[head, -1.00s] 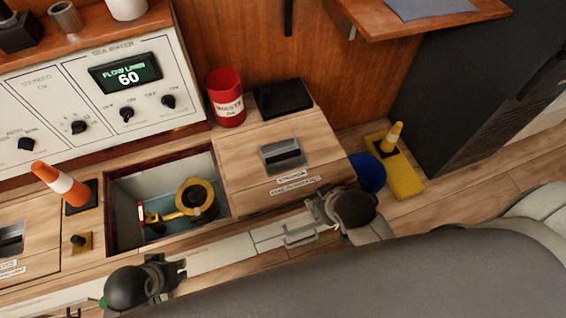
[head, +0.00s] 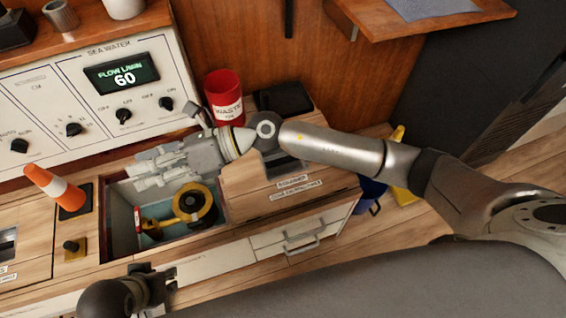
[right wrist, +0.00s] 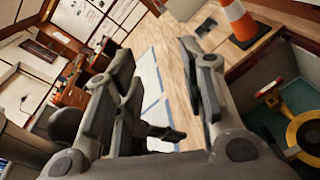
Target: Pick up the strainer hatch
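The strainer hatch (head: 248,200) looks like a light wooden lid with white labels and a recessed dark handle, right of an open well in the head view. My right forearm crosses above it and hides part of the handle and its back edge. My right gripper (head: 145,168) is empty above the open well, left of the hatch, pointing left. In the right wrist view its fingers (right wrist: 158,62) stand apart with nothing between them. My left gripper (head: 168,286) is at the lower left, in front of the counter; its finger opening is unclear.
The open well (head: 122,192) holds a yellow-and-black fitting (head: 192,205). A red waste can (head: 224,98) and a black tray (head: 283,97) are behind the hatch. A blue bucket (head: 370,192) stands right.

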